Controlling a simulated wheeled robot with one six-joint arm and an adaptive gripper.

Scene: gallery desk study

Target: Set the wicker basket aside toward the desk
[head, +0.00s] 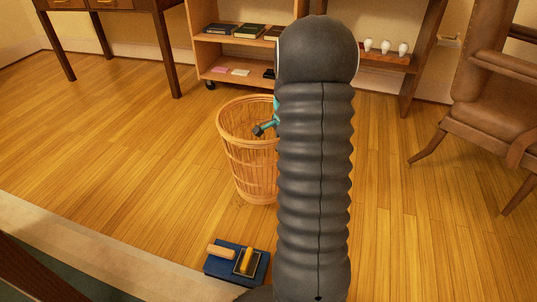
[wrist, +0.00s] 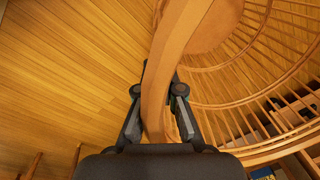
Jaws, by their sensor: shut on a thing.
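The wicker basket (head: 250,170) stands upright on the wood floor in the middle of the head view, its right side hidden by my arm. My gripper (head: 266,128) shows only in part at the basket's upper right rim, beside my dark ribbed arm. In the wrist view, the two fingers of my gripper (wrist: 160,98) are on either side of the basket's rim band (wrist: 182,45) and shut on it. The basket's slatted inside (wrist: 235,75) opens to the right there. The desk (head: 110,5) is at the upper left of the head view, some way from the basket.
A shelf unit (head: 235,45) with books stands behind the basket. A brown leather chair (head: 490,95) is at the right. A blue tray (head: 222,268) with wooden items lies on the floor in front. The floor (head: 110,140) between basket and desk is clear.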

